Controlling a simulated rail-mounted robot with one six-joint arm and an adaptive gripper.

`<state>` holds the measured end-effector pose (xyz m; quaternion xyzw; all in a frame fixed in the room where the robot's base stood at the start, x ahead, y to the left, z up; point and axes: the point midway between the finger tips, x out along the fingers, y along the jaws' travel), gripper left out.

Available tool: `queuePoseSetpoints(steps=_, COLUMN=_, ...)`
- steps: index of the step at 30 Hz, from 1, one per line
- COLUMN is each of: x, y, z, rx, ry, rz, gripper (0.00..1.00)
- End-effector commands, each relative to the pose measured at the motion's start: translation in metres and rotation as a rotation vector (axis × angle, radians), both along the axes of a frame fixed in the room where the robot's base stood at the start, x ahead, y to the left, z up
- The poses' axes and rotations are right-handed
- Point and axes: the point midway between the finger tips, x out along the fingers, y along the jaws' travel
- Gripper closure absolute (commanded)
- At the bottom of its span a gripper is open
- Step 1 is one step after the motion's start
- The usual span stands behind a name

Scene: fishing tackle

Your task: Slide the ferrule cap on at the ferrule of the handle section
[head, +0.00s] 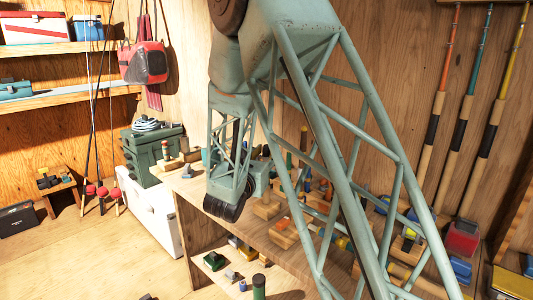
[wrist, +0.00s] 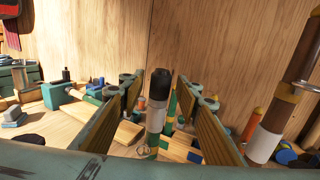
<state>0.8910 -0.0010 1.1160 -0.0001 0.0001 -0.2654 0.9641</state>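In the wrist view my gripper (wrist: 158,98) is open. Its two brown-padded fingers stand apart on the left and right. Between them stands an upright slim piece (wrist: 160,84) with a rounded black top, a grey and white band below and green lower down. Clear gaps show on both sides of it, so the fingers do not touch it. I cannot tell whether it is the handle section or whether the black top is the ferrule cap. A larger tilted rod piece (wrist: 284,115), brown with a white band, stands to the right of the fingers. In the head view my arm hides much of the bench.
The bench (head: 200,187) is crowded with wooden blocks and small parts. A green tackle box (head: 150,152) stands at its left. Several rods (head: 437,108) hang on the right wall. A red box (head: 462,236) is at the right. The floor at left is mostly clear.

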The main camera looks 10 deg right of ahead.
Motion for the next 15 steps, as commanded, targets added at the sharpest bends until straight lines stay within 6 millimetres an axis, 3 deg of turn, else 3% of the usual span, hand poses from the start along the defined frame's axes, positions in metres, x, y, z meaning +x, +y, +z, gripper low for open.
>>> queuePoseSetpoints(steps=8, x=-0.012, y=0.007, z=0.0, rx=0.0, ry=0.0, rz=0.001, gripper=0.69)
queuePoseSetpoints(steps=15, x=-0.034, y=0.021, z=0.0, rx=0.0, ry=0.0, rz=0.002, gripper=0.69)
